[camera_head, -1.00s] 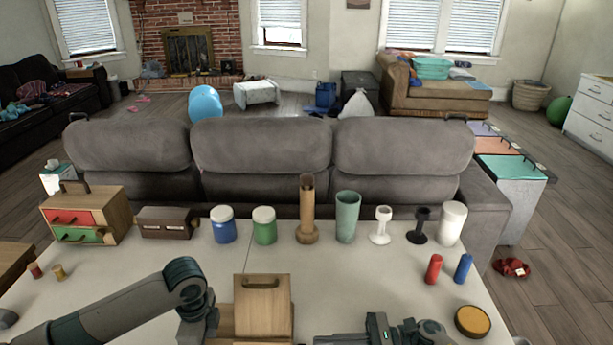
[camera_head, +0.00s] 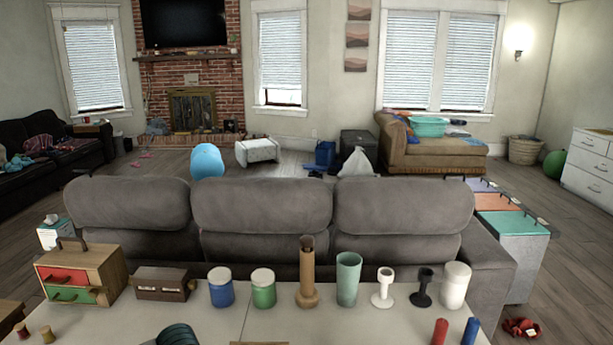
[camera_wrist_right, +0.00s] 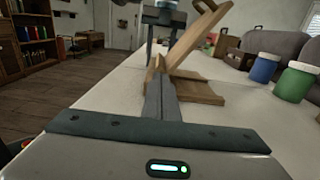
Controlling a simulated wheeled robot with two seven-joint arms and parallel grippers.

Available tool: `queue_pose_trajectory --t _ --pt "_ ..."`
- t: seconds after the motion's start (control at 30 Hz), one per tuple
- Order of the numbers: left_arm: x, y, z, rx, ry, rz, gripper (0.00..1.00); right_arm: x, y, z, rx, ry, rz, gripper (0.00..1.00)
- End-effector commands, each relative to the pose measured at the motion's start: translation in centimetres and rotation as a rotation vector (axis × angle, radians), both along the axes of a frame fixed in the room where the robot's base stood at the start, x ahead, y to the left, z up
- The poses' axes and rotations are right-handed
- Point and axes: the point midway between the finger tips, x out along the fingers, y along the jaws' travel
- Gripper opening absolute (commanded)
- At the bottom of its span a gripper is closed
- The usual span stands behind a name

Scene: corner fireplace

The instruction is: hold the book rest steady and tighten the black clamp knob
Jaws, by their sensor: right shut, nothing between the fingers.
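The wooden book rest (camera_wrist_right: 197,90) stands on the table in the right wrist view, with its panel leaning up to the right. In the head view only a sliver of its top edge (camera_head: 259,343) shows at the bottom. My right gripper (camera_wrist_right: 161,84) is shut and empty, its fingertips pointing at the rest's near side; I cannot tell whether they touch it. My left gripper (camera_wrist_right: 163,22) appears beyond the rest, its fingers reaching down; its grip is unclear. I cannot make out the black clamp knob in either current view.
Along the table's (camera_head: 215,320) far side stand a small drawer cabinet (camera_head: 82,272), a brown box (camera_head: 161,284), a blue jar (camera_head: 221,288), a green jar (camera_head: 263,289), a wooden bottle (camera_head: 307,280) and several cups. The grey sofa (camera_head: 262,215) is behind.

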Motion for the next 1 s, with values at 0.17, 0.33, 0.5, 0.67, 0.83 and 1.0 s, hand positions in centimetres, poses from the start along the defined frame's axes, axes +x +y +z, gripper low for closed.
queue_pose_trajectory --t 0.17,0.33,0.5,0.67,0.83,1.0 --pt "0.02 0.0 0.02 0.0 0.0 0.0 0.11 -0.02 0.01 -0.2 0.0 0.001 0.0 0.0" --pt "0.02 -0.01 0.03 -0.001 -0.001 0.0 0.11 -0.06 0.0 -0.3 -0.001 0.001 0.0 0.0" --pt "0.02 -0.02 0.03 -0.001 -0.001 0.0 0.11 -0.24 -0.01 -0.37 -0.002 0.002 0.0 0.0" --pt "0.03 -0.03 0.03 -0.001 -0.001 0.0 0.11 -0.44 -0.02 -0.44 -0.003 0.003 0.0 0.0" --pt "0.03 -0.03 0.04 -0.001 -0.001 0.0 0.11 -0.44 -0.04 -0.31 -0.004 0.002 0.001 0.0" --pt "0.04 -0.03 0.04 -0.001 -0.001 0.0 0.11 -0.42 -0.04 0.24 -0.003 0.002 0.001 0.0"
